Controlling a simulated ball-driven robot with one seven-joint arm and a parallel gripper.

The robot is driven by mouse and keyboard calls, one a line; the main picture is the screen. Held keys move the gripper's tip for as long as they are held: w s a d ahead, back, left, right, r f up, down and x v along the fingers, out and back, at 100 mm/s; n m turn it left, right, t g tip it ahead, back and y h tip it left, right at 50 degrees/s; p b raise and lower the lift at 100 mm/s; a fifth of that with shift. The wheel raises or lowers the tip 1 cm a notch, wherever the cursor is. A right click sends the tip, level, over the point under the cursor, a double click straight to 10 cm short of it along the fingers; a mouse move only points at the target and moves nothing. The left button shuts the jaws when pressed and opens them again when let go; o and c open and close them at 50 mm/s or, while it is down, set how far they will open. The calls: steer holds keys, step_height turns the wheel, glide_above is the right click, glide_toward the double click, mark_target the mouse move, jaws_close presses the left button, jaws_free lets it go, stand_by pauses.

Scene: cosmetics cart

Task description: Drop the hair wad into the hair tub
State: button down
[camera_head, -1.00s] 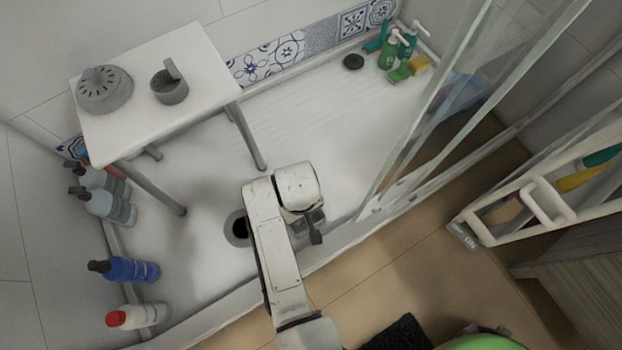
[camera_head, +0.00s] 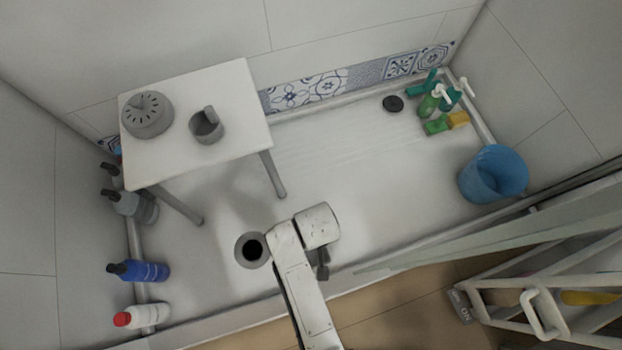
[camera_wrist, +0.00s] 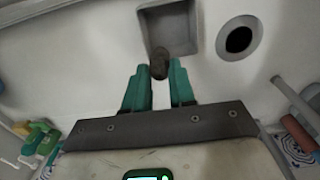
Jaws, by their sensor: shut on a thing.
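My gripper (camera_wrist: 160,80) has green fingers, shut on a small dark brown hair wad (camera_wrist: 158,65) at the fingertips in the wrist view. Beyond it lies a square grey open tub (camera_wrist: 193,25), which looks like the hair tub; its inside appears empty. The wad overlaps the tub's near left edge in the picture; I cannot tell the height between them. In the head view my arm hides the wad and the tub; only a dark part of my gripper (camera_head: 323,264) shows.
An open drain hole (camera_head: 252,250) is beside my arm, also in the wrist view (camera_wrist: 239,38). A white stool (camera_head: 240,105) holds two grey items. Bottles line the left edge. A blue bucket (camera_head: 488,178) stands right; a glass door (camera_head: 480,240) borders the shower's front right.

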steer(key=shift+f+b, duration=2.25)
steer(key=shift+f, duration=0.25)
steer(key=c, duration=0.9)
jaws_free()
steer(key=shift+o, duration=0.2)
step_height(320, 180, up, 11)
steer(key=p, duration=0.5)
steer(key=shift+s+f, duration=0.1)
